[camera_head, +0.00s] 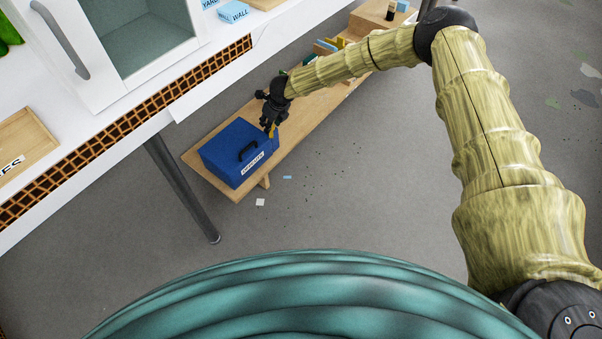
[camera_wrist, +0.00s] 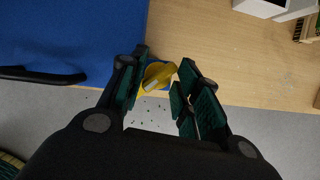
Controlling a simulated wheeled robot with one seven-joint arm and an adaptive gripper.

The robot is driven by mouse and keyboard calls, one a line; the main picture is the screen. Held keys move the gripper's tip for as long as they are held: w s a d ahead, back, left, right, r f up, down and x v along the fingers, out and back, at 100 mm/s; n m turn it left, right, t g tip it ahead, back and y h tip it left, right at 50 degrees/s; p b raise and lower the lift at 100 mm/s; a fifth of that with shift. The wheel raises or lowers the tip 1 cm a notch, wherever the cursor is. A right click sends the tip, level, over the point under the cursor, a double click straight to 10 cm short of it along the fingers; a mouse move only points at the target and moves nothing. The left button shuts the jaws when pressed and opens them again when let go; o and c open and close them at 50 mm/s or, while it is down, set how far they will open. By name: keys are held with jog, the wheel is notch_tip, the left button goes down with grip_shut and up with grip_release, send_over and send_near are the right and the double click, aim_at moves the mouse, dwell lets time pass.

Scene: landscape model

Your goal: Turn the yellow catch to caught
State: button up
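The yellow catch (camera_wrist: 155,76) is on the right side of the blue box (camera_head: 228,150), near its front corner. A small part of the catch (camera_head: 271,131) also shows in the head view, below my gripper. My gripper (camera_wrist: 164,62) is open, with one green-padded finger on each side of the catch. The left finger looks close to the catch, with a wider gap on the right; I cannot tell whether either touches. The blue box (camera_wrist: 70,35) fills the upper left of the wrist view.
The box stands on a low wooden bench (camera_head: 300,125) and has a black handle (camera_head: 248,151) and a white label (camera_head: 253,163). A white table (camera_head: 200,97) and its dark leg (camera_head: 182,190) stand to the left. Small scraps lie on the grey floor.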

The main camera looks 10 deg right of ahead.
jog(key=shift+f+n+b, duration=0.15)
jog(key=shift+n+b, duration=0.35)
jog(key=shift+n, duration=0.1)
jog(key=w+p+v, duration=0.1)
jog(key=p+v, duration=0.2)
jog(key=v, duration=0.8)
jog(key=s+d+f+n+h+p, duration=0.1)
jog(key=s+n+p, duration=0.5)
jog(key=s, duration=0.7)
jog(key=s+d+f+n+g+h+p, duration=0.1)
jog(key=s+n+p, duration=0.5)
jog(key=s, duration=0.7)
jog(key=shift+s+d+f+n+h+p, duration=0.2)
jog(key=shift+d+f+n+h+p, duration=0.1)
jog(key=shift+d+n, duration=0.5)
jog(key=shift+a, duration=0.15)
